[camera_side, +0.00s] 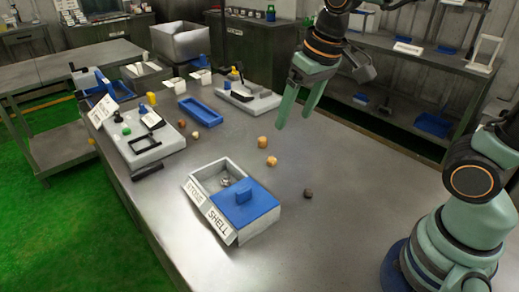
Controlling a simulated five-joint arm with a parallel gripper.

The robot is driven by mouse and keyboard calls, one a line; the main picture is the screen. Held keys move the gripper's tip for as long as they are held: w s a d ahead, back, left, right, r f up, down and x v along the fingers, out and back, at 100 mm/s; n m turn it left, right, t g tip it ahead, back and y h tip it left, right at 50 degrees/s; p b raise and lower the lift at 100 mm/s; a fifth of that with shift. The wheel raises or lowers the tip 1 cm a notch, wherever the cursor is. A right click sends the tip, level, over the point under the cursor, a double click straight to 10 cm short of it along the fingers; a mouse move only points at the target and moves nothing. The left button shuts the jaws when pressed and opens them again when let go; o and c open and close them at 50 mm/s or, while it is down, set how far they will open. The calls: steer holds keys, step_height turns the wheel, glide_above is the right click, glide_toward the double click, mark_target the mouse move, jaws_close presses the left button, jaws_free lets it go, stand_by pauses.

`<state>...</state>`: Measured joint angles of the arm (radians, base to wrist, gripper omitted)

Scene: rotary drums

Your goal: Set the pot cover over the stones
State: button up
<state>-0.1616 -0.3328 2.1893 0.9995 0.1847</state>
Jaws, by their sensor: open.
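A pale grey box (195,181) with two compartments stands on the table, its front labels reading STONE at left and SHELL at right. The blue cover (258,207) with an upright blue handle lies over the SHELL compartment and hides its contents. The STONE compartment is uncovered, and a small grey stone (225,181) shows inside it. My gripper (294,120) is open and empty above the table, up and to the right of the box in the picture, clear of the cover.
Two tan lumps (271,160) and a dark lump (308,193) lie loose right of the box. A device on a grey base (150,150), a blue tray (201,111) and another grey device (250,100) stand behind. The table's right part is clear.

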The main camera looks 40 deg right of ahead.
mark_target(244, 189)
steer(key=w+a+f+g, duration=0.3)
steer(key=w+a+f, duration=0.25)
steer(key=a, duration=0.45)
steer(key=shift+h, duration=0.3)
steer(key=f, duration=1.2)
steer(key=shift+s+f, duration=0.25)
steer(key=shift+s, duration=0.1)
jaws_close()
